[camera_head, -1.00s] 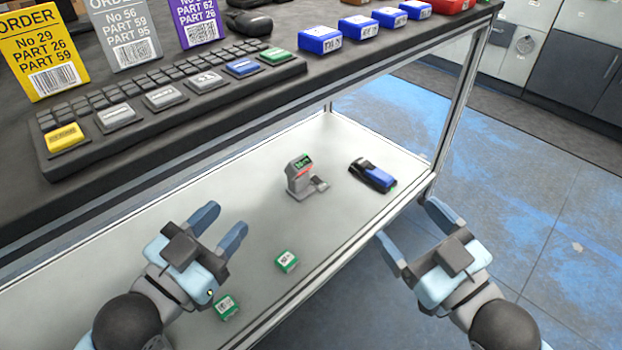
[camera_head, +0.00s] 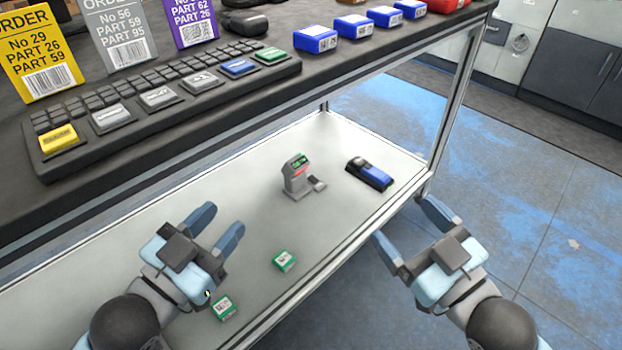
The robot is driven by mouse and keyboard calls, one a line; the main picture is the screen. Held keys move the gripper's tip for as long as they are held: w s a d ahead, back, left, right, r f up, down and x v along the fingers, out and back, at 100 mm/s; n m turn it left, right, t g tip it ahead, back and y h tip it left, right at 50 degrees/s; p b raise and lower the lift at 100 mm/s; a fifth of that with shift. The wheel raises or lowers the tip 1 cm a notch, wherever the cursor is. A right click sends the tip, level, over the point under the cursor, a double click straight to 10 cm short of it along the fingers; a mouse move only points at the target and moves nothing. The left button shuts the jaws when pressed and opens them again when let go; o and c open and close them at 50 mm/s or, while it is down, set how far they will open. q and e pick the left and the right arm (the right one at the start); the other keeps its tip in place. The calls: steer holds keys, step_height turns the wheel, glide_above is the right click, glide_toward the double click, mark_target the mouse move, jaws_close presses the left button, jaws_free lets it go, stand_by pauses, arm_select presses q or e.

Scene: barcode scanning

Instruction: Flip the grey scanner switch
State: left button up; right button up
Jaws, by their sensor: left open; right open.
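The grey scanner (camera_head: 297,178) stands upright on the white lower shelf, with a small green display on its top and a grey foot, perhaps its switch (camera_head: 317,184), at its right side. A blue and black scanner (camera_head: 370,174) lies on the shelf to its right. My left gripper (camera_head: 222,226) is open and empty over the shelf, left of and nearer than the grey scanner. My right gripper (camera_head: 407,228) is open and empty beyond the shelf's front edge, to the right. Neither gripper touches a scanner.
Two green boxes (camera_head: 284,261) (camera_head: 223,307) lie near the shelf's front edge. The dark upper table holds a keyboard (camera_head: 160,98), order cards (camera_head: 118,32) and several blue boxes (camera_head: 316,38); its edge overhangs the shelf. A frame post (camera_head: 452,110) stands at right.

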stand_by(0.3)
arm_select(q)
steer(key=shift+r+p, duration=0.3)
steer(key=shift+p, duration=0.1)
steer(key=c, duration=0.5)
steer(key=s+r+n+p, duration=0.1)
steer(key=r+p, duration=0.1)
steer(key=p, duration=0.1)
steer(key=s+r+n+p, duration=0.1)
steer(key=r+n+p, duration=0.1)
steer(key=p, duration=0.2)
steer(key=d+r+n+t+p, duration=0.1)
steer(key=r+p, duration=0.2)
steer(key=p, duration=0.1)
steer(key=shift+s+d+y, duration=0.1)
steer(key=shift+s+y, duration=0.2)
steer(key=shift+s, duration=0.1)
jaws_close()
steer(key=shift+s+r+n+p, duration=0.2)
steer(key=shift+s+n+p, duration=0.1)
steer(key=shift+n+p, duration=0.45)
arm_select(e)
steer(key=s+a+r+m+t, duration=0.1)
steer(key=s+r+m, duration=0.2)
steer(key=r+m, duration=0.2)
step_height(320, 180, up, 3)
steer(key=shift+s+a+m+h, duration=0.2)
steer(key=shift+m+h, duration=0.1)
steer(key=shift+h, duration=0.1)
